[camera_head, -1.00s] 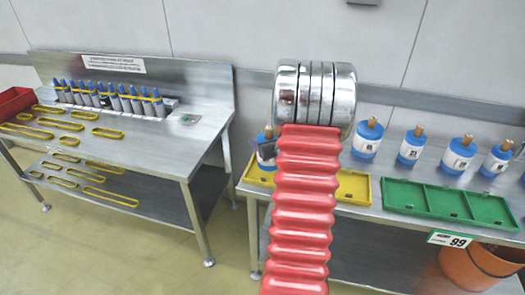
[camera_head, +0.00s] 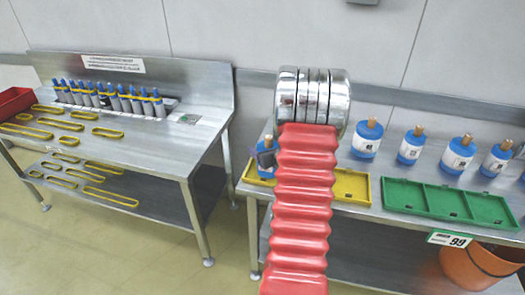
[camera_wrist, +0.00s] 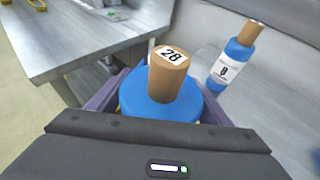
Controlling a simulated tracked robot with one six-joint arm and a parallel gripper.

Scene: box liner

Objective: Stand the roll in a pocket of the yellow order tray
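The roll (camera_head: 266,161) is blue with a brown cardboard core sticking up from its top. In the wrist view the roll (camera_wrist: 140,98) stands between my fingers, its core marked 28. My gripper (camera_head: 264,152) is shut on it, with a finger against each side. The yellow order tray (camera_head: 353,187) lies on the right bench, its middle hidden behind my red arm. The roll is upright over the tray's left end. Whether its base touches the pocket floor is hidden.
A green tray (camera_head: 430,201) lies to the right of the yellow one. Several blue rolls with cores stand behind the trays, one (camera_head: 367,139) nearest my arm. A second bench (camera_head: 150,148) at left holds yellow loops and a row of blue-topped bottles. An orange bucket (camera_head: 470,268) is below.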

